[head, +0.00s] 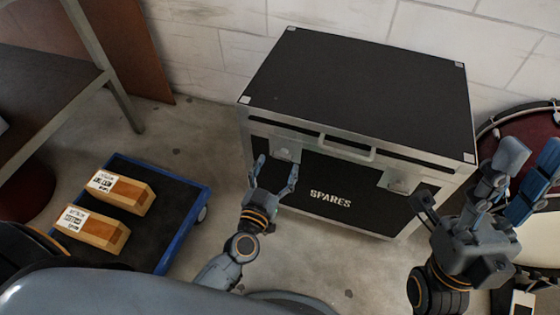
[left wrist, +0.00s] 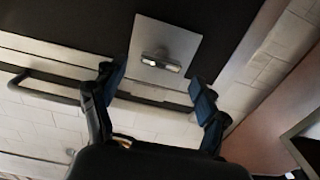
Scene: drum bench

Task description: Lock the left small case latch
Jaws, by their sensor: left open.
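The black case (head: 330,190) marked SPARES has a silver left latch (head: 285,151) on its front, near the lid seam. Whether a finger touches the latch, I cannot tell. My right gripper (head: 528,158) is raised at the right, open and empty.
The case's handle (head: 346,147) is in the middle of its front, and a right latch (head: 398,184) sits beyond it. A blue-edged dolly (head: 172,215) with two boxes stands left. A drum (head: 515,115) is at the right. A wall (head: 215,45) stands behind the case.

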